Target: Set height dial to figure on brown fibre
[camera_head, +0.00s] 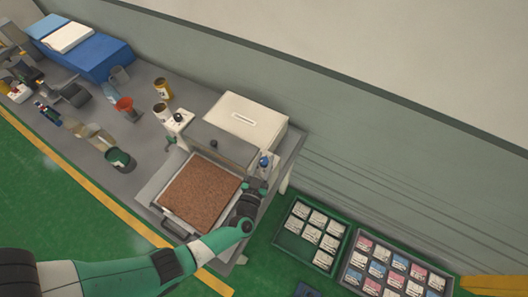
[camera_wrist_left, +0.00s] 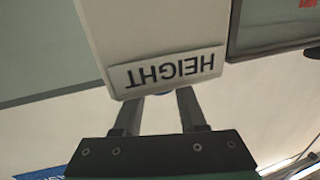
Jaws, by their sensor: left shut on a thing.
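The brown fibre (camera_head: 200,190) fills a shallow metal tray (camera_head: 184,232) at the near end of the grey bench. A blue knob (camera_head: 264,161) stands on a small pale housing just right of the tray. My left gripper (camera_head: 262,175) reaches it from the near side. In the left wrist view, the white housing (camera_wrist_left: 150,35) carries an upside-down HEIGHT label (camera_wrist_left: 168,71). A sliver of the blue knob (camera_wrist_left: 162,93) shows between the fingers (camera_wrist_left: 160,112), which are shut on it. The dial's setting and any figure are not readable. My right gripper is out of view.
A white machine box (camera_head: 245,122) stands behind the tray, with a clear panel between. A black-knobbed white unit (camera_head: 178,118), jars and an orange funnel (camera_head: 124,104) stand to the left. Crates of labelled packets (camera_head: 310,234) (camera_head: 393,272) lie lower right.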

